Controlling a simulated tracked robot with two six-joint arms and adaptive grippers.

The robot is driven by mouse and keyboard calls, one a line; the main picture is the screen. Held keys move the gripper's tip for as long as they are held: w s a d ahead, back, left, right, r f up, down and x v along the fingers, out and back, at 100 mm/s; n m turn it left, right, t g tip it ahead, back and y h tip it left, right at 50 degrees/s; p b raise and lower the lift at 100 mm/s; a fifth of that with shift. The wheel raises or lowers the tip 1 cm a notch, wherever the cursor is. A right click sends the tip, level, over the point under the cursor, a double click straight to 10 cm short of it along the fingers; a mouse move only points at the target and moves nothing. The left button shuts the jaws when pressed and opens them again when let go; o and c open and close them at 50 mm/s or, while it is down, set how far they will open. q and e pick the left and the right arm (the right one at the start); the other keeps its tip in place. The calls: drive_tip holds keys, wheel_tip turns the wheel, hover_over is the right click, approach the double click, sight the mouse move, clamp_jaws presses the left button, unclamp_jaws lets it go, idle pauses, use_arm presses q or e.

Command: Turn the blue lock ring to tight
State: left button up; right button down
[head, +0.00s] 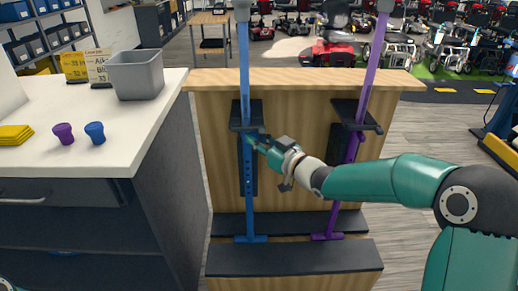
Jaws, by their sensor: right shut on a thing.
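A blue walking stick (244,75) stands upright in a wooden rack, its foot on the dark lower ledge. Its lower tube (248,178) has a row of holes. My right gripper (255,141) reaches in from the right and is shut at the stick's joint, just below the dark bracket (246,116). The blue lock ring sits at this joint, mostly hidden by the fingers; its tightness cannot be told. A purple stick (370,75) leans slightly in the rack to the right, behind my right forearm. My left gripper is not in view.
The white counter (110,158) on the left holds a grey bin (135,75), a purple cap (64,133), a blue cap (95,132) and a yellow stack (15,135). The wooden rack (300,82) stands beside it. Scooters are parked behind.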

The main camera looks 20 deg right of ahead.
use_arm(q)
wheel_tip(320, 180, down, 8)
drive_tip(key=b, duration=0.6)
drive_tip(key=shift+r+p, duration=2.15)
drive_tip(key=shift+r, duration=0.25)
use_arm(e)
drive_tip(key=shift+s+a+m+t+h, duration=0.15)
drive_tip(key=shift+a+m+h, duration=0.3)
drive_tip(key=shift+m+h, duration=1.25)
drive_tip(key=shift+w+a+m+t+h, duration=0.15)
drive_tip(key=shift+a+m+h, duration=0.55)
drive_tip(key=shift+h, duration=1.65)
drive_tip(key=shift+s+a+m+t+h, duration=0.15)
drive_tip(key=shift+a+m+t+h, duration=0.05)
drive_tip(key=shift+m+h, duration=1.65)
drive_tip(key=shift+h, duration=0.4)
